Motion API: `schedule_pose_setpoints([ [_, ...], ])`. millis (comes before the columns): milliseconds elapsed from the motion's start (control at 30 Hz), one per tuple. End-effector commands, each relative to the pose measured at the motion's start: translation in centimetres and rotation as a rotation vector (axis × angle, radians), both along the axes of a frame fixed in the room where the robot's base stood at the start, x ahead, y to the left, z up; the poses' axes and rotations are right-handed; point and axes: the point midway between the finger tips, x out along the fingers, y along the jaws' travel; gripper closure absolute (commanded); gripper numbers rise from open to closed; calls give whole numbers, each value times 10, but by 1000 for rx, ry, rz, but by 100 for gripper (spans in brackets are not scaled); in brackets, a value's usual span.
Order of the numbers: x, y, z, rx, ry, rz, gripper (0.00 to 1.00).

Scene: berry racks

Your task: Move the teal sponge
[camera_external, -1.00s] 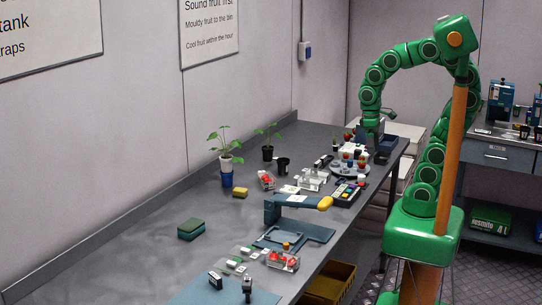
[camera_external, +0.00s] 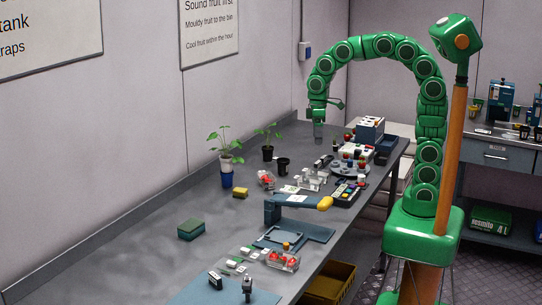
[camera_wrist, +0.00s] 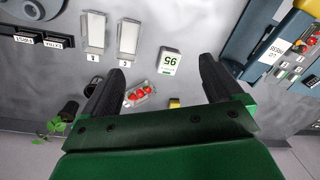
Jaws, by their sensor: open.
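The teal sponge (camera_external: 191,229) is a block with a green top and darker teal sides. It lies flat on the grey bench at left in the external view, with clear bench around it. I cannot make it out in the wrist view. My gripper (camera_external: 318,136) hangs above the far part of the bench, well beyond the sponge and to its right. In the wrist view my gripper (camera_wrist: 162,70) has its two black fingers wide apart, with nothing held between them.
Bench left of the sponge is free.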

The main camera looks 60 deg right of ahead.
Motion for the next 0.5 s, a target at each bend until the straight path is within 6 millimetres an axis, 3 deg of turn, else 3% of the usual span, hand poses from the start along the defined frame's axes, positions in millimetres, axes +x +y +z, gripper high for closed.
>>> schedule_pose_setpoints([
  [500,92,70,-7,47,-54,197,6],
])
